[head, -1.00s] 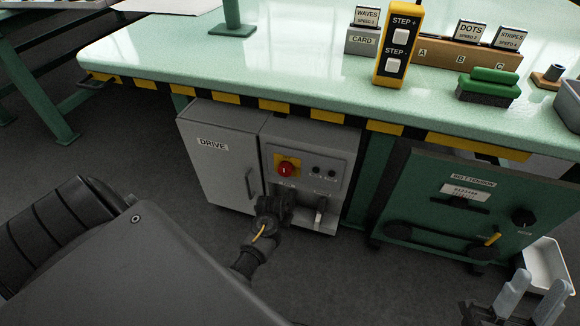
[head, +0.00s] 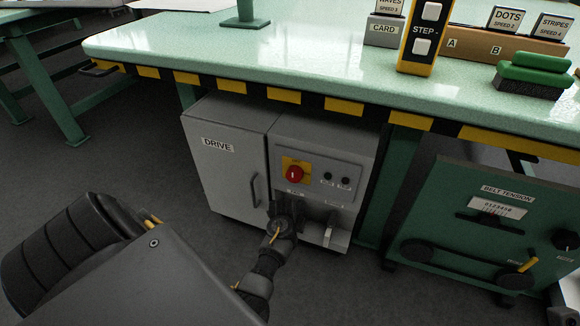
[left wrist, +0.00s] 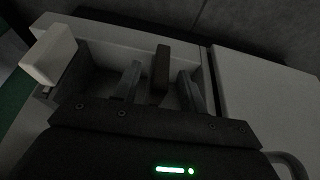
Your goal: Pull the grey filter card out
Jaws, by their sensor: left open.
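My left gripper (head: 284,212) is in front of the lower panel of the grey DRIVE cabinet (head: 222,170), below the red switch. Its arm hides most of that spot in the head view. In the left wrist view the left gripper (left wrist: 159,88) is open, with one finger on each side of a dark upright tab (left wrist: 160,66). The tab is probably the filter card's end, but the dim picture does not settle this. I see a gap between the tab and each finger. My right gripper is not in view.
A pale lever (head: 328,233) sticks out right of my left gripper; it seems to be the pale block (left wrist: 50,52) in the wrist view. The red switch (head: 294,173) is above. The green BELT TENSION panel (head: 483,230) stands right, and the bench top (head: 300,50) overhangs.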

